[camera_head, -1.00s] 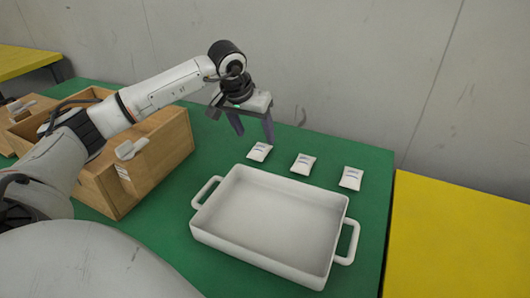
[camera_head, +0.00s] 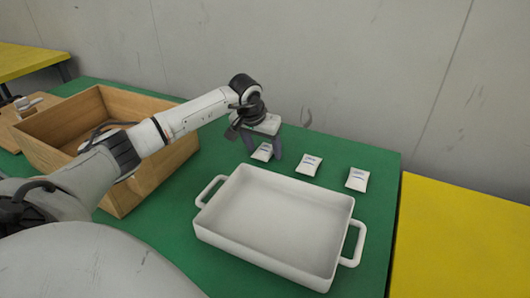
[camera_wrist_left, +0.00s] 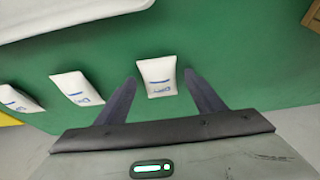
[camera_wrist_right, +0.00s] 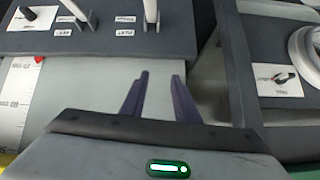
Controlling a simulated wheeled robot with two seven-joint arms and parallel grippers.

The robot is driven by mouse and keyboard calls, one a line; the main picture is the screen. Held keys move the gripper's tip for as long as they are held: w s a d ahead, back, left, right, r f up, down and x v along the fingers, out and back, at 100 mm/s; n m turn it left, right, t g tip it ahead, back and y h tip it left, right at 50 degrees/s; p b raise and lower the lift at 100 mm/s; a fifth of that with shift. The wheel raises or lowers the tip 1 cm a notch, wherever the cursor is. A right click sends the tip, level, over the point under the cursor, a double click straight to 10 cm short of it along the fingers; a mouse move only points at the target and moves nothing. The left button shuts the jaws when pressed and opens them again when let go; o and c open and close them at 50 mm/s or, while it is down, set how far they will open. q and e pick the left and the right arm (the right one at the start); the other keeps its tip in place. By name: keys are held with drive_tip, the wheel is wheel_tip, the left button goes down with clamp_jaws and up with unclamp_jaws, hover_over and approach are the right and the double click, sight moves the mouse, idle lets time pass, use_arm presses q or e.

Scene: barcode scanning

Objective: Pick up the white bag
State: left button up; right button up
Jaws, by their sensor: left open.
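Three small white bags with blue print lie in a row on the green table. The left one (camera_head: 262,152) is between the fingers of my left gripper (camera_head: 262,153). The middle bag (camera_head: 308,165) and the right bag (camera_head: 357,179) lie apart from it. In the left wrist view the nearest bag (camera_wrist_left: 157,76) sits between the tips of my open left gripper (camera_wrist_left: 157,84), with green gaps at both sides. My right gripper (camera_wrist_right: 157,78) is open and empty over a grey surface in the right wrist view.
A white two-handled tray (camera_head: 230,222) stands in front of the bags. A wooden box (camera_head: 130,200) is at the left, partly hidden behind my left arm. A yellow table (camera_head: 460,240) adjoins at the right. A grey wall rises behind.

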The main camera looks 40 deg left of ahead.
use_arm(q)
drive_tip(key=c, duration=1.2)
drive_tip(key=shift+o, duration=0.2)
drive_tip(key=shift+r, duration=0.1)
